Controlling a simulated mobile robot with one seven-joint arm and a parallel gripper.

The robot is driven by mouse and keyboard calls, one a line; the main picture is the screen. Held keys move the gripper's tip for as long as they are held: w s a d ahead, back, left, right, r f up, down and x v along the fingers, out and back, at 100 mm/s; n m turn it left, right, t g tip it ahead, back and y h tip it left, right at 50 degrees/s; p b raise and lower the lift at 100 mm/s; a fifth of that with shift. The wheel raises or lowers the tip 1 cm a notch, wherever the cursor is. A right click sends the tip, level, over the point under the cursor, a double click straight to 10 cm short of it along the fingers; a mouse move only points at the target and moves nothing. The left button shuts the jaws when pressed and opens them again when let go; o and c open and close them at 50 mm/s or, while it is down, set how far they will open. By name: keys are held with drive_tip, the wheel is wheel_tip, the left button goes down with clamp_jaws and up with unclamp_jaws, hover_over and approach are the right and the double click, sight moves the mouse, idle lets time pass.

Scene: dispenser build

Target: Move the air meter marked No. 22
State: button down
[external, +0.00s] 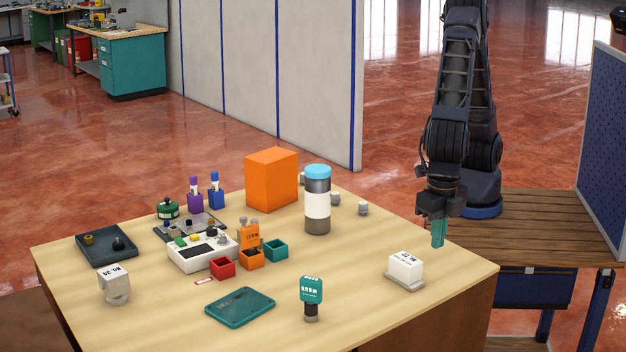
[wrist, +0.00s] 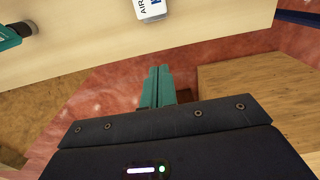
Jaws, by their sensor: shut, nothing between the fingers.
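A white block-shaped meter (external: 405,266) sits on a grey base at the right part of the table. In the wrist view its white label face (wrist: 151,9) is cut off at the top edge; "AIR" shows, but its number cannot be read. Another white meter (external: 115,284) stands at the left front, with a label that seems to read No. 34. My gripper (external: 438,241) is shut and empty above the table's right edge, behind and to the right of the right-hand white meter, apart from it. Its teal fingers (wrist: 158,86) are together in the wrist view.
A teal labelled device (external: 311,290) stands at the front; it also shows in the wrist view (wrist: 14,34). A teal tray (external: 240,307), small bins (external: 222,267), an orange box (external: 271,179) and a tall canister (external: 317,205) crowd the middle. A dark tray (external: 105,257) lies left.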

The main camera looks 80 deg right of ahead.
hover_over(417, 288)
drive_tip(key=s+a, duration=0.3)
wheel_tip(417, 288, down, 10)
drive_tip(key=shift+r, duration=0.1)
drive_tip(key=shift+w+d, duration=0.75)
drive_tip(key=shift+d, duration=0.1)
drive_tip(key=shift+w+d, duration=0.6)
drive_tip(key=shift+w, duration=0.05)
drive_tip(key=w+d, duration=1.4)
drive_tip(key=shift+w+d, duration=0.25)
